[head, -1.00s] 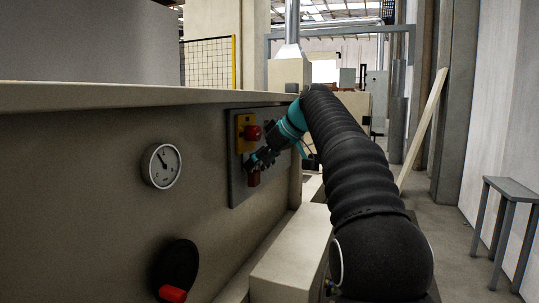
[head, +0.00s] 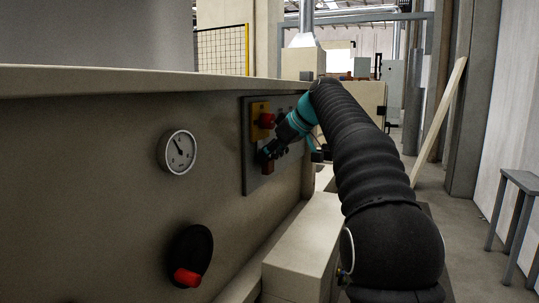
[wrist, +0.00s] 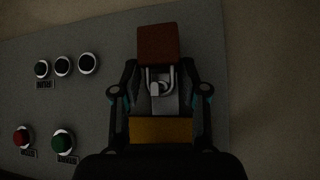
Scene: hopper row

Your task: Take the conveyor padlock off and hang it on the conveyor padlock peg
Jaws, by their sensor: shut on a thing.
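The padlock has a brown-red body (wrist: 158,45) and a pale metal shackle. It also shows in the head view as a small red block (head: 267,168), below the yellow switch plate (head: 261,120) with its red knob. My gripper (wrist: 160,68) is shut on the padlock, one finger on each side, in front of the grey panel. The shackle shows between the fingers, and part of the yellow plate (wrist: 160,130) shows nearer my palm. I cannot tell whether the shackle still passes through the switch. I cannot make out the padlock peg in either view.
The grey panel carries several dark round fittings (wrist: 63,65), a red button (wrist: 23,137) and a green button (wrist: 63,140). On the machine side are a gauge (head: 177,152) and a red-handled knob (head: 188,275). A grey stool (head: 520,183) stands at the right; floor before it is clear.

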